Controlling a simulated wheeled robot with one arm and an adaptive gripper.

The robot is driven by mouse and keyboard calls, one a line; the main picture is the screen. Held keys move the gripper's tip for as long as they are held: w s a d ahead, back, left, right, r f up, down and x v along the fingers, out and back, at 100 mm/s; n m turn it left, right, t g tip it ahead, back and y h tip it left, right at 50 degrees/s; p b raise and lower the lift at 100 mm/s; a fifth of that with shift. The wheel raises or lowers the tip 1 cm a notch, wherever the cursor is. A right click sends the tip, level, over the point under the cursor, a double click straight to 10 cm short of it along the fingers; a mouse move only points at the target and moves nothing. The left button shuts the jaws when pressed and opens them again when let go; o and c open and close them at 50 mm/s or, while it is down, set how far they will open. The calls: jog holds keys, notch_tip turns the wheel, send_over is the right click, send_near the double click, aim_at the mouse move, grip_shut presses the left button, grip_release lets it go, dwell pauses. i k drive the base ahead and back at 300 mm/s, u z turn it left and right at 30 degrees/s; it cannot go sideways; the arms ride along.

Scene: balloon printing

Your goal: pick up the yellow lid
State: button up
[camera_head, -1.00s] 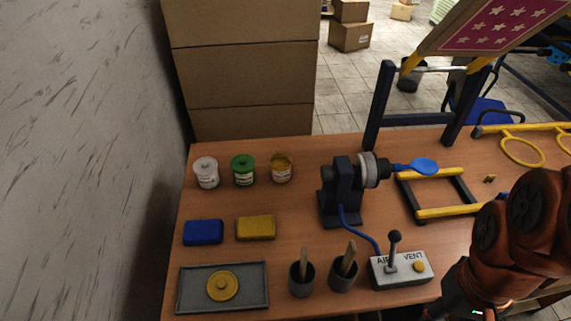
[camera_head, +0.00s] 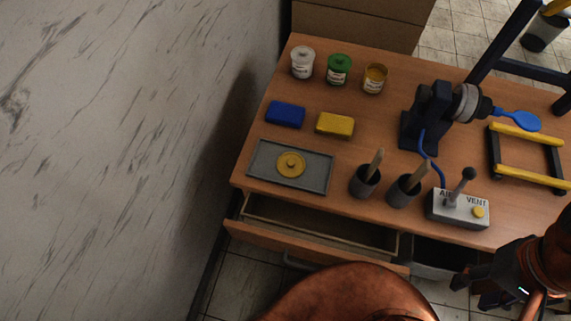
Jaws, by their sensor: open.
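The yellow lid (camera_head: 291,164) is a round disc with a small raised knob. It lies flat on the grey tray (camera_head: 258,171) at the left front of the table. My gripper (camera_head: 466,283) is at the lower right, in front of the table's front edge, well apart from the lid. It is open and nothing shows between its fingers. Three cans stand at the back left: a white can (camera_head: 302,63), a green can (camera_head: 339,70) and a yellow can (camera_head: 375,79), whose top looks open.
A blue block (camera_head: 286,114) and a yellow block (camera_head: 335,125) lie behind the tray. Two dark cups (camera_head: 365,182) with sticks and the air vent box (camera_head: 457,208) stand to the right. An open drawer (camera_head: 320,226) juts out below the front edge. A wall (camera_head: 120,130) is at left.

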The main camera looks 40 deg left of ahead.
aim_at(290, 165)
jog(key=z, duration=0.05)
jog(key=k, duration=0.3)
jog(key=u, duration=0.8)
jog(key=i, duration=0.25)
jog(key=u, duration=2.05)
jog(key=k, duration=0.45)
jog(key=u, duration=0.4)
